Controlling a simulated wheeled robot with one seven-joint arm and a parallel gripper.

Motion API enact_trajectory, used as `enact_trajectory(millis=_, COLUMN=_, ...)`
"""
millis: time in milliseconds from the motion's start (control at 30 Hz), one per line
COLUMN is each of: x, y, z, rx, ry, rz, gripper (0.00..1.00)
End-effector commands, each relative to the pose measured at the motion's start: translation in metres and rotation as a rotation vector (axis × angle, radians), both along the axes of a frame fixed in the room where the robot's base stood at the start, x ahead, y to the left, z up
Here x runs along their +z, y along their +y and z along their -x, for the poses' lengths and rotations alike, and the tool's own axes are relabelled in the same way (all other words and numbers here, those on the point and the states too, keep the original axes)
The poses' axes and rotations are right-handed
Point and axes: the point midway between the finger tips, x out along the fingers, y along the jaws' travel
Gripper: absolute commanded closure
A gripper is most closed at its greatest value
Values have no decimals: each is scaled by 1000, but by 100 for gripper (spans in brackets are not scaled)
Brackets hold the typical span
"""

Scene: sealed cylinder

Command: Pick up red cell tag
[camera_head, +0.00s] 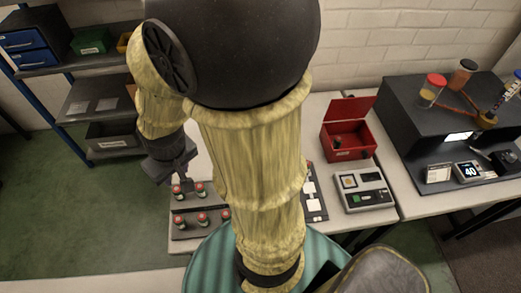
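My gripper (174,178) hangs at the left, just above the back-left corner of a dark rack (189,231). Its fingers are small and dark, and I cannot tell whether they are open or shut. The rack holds several small red-topped cylinders (202,218); two back ones lie close below the fingers. I cannot make out a distinct red cell tag. Beside my arm is a dark strip with white squares (310,188), partly hidden by the arm. My yellow-covered arm hides the middle of the table.
An open red box (348,143) stands behind a grey device (363,190) with a green part. At right, a dark bench unit (409,121) carries jars and a display reading 40. Shelves with bins (91,41) stand at the back left. Green floor lies left.

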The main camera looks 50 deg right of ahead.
Motion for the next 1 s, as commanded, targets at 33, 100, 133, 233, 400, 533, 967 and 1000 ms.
enact_trajectory(millis=33, x=0, y=0, z=0, rx=0, ry=0, rz=0, gripper=64)
enact_trajectory(millis=100, x=0, y=0, z=0, rx=0, ry=0, rz=0, gripper=64)
enact_trajectory(millis=133, x=0, y=0, z=0, rx=0, ry=0, rz=0, gripper=64)
enact_trajectory(millis=233, x=0, y=0, z=0, rx=0, ry=0, rz=0, gripper=64)
enact_trajectory(millis=400, x=-5, y=-1, z=-4, rx=18, ry=19, rz=9, gripper=33)
enact_trajectory(millis=533, x=-21, y=-8, z=-17, rx=80, ry=94, rz=44, gripper=33)
enact_trajectory(millis=967, x=-117, y=-80, z=-88, rx=450, ry=592, rz=287, gripper=33)
enact_trajectory(millis=1000, x=-126, y=-88, z=-95, rx=481, ry=642, rz=312, gripper=33)
